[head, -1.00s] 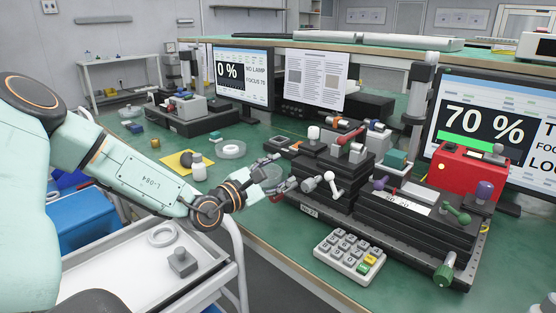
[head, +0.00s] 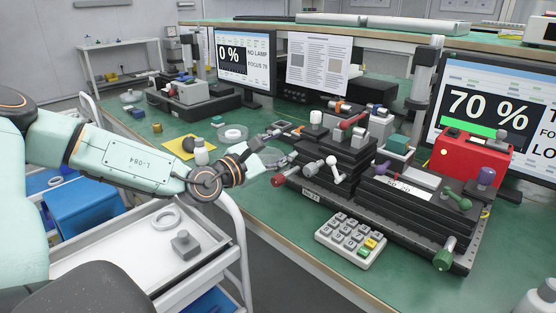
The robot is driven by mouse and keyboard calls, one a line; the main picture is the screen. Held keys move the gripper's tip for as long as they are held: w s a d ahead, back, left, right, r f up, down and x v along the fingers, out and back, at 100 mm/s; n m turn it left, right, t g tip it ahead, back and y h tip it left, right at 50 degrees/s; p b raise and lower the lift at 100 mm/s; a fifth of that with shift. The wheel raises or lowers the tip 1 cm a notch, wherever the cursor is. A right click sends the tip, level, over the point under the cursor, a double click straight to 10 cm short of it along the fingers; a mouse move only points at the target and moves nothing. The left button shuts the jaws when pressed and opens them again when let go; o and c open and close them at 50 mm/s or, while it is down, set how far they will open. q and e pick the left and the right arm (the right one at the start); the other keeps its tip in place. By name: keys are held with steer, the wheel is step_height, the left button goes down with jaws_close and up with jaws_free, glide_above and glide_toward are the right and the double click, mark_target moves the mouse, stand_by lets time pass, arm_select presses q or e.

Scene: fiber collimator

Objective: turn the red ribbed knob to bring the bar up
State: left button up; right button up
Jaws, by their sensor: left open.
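The red ribbed knob (head: 278,180) sticks out low at the front left corner of the black stage stack (head: 335,190). My left gripper (head: 277,146) is open and empty, its fingers above the knob in the picture and apart from it. Its arm comes in from the left over the cart. The bar is a green strip (head: 468,129) under "70 %" on the right monitor (head: 490,110). My right gripper is out of view.
A silver knob with a white-tipped lever (head: 333,165) sits close right of the red knob. A keypad (head: 350,240) lies in front. The cart (head: 110,265) is below my arm.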

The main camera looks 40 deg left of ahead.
mark_target(274, 183)
arm_select(q)
steer(key=s+f+n+p, duration=0.1)
steer(key=s+f+n, duration=0.2)
steer(key=n, duration=0.2)
steer(key=s+f+n+p, duration=0.1)
steer(key=s+f+n, duration=0.1)
steer(key=n, duration=0.3)
steer(key=s+f+n+p, duration=0.1)
steer(key=s+f+n, duration=0.2)
steer(key=f+n, duration=0.1)
steer(key=shift+s+a+f+n, duration=0.1)
steer(key=shift+s+a+n, duration=0.25)
steer(key=shift+n, duration=0.25)
steer(key=w+b, duration=0.1)
steer(key=w, duration=0.1)
steer(key=w+b, duration=0.1)
steer(key=w, duration=0.1)
steer(key=w+b, duration=0.1)
steer(key=shift+w+d, duration=0.35)
steer(key=shift+w, duration=0.05)
steer(key=shift+w+b, duration=0.45)
steer(key=shift+w, duration=0.3)
jaws_close()
